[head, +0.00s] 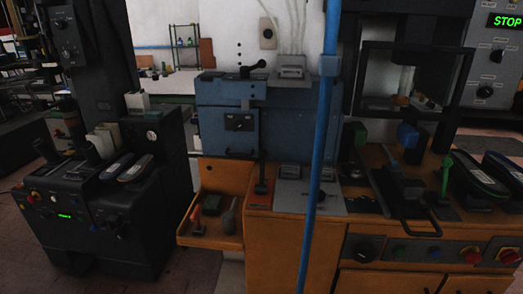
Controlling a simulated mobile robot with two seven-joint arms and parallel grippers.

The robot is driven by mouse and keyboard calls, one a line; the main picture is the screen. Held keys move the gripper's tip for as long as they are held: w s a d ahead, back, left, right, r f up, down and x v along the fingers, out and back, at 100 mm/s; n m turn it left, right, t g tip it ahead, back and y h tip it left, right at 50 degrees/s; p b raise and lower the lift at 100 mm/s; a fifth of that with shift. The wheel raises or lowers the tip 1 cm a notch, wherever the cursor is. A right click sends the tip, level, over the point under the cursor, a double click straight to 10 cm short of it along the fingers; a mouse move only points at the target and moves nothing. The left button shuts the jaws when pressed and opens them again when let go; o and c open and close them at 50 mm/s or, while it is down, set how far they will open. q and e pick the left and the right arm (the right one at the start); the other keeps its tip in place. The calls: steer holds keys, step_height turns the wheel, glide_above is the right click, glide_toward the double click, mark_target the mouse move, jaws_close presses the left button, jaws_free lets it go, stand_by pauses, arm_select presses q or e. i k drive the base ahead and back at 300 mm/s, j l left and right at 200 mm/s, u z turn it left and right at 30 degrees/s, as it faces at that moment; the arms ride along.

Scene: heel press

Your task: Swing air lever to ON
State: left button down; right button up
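No lever in view carries a label I can read, so I cannot tell for sure which is the air lever. A black lever (253,67) with a round knob lies nearly level on top of the blue cabinet (214,112). An upright black lever with a red base (261,187) stands on the orange bench in front of that cabinet. No ON mark is readable. Neither of my grippers is in view.
A vertical blue pipe (318,150) crosses in front of the orange bench (275,246). An orange tray (214,241) holding small tools juts out left. A dark machine (145,225) stands at far left. A green STOP display (508,20) is at upper right.

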mark_target(263, 154)
steer(key=i+j+z, duration=0.4)
steer(key=j, duration=0.3)
steer(key=i+j+z, duration=0.2)
steer(key=j+z, duration=0.2)
steer(key=j, duration=0.35)
steer(key=i+j+z, duration=0.1)
steer(key=j+z, duration=0.35)
steer(key=j, duration=0.4)
steer(key=j+z, duration=0.4)
steer(key=j, duration=0.45)
steer(key=k+j+z, duration=0.15)
steer(key=j+z, duration=0.25)
steer(key=j, duration=0.4)
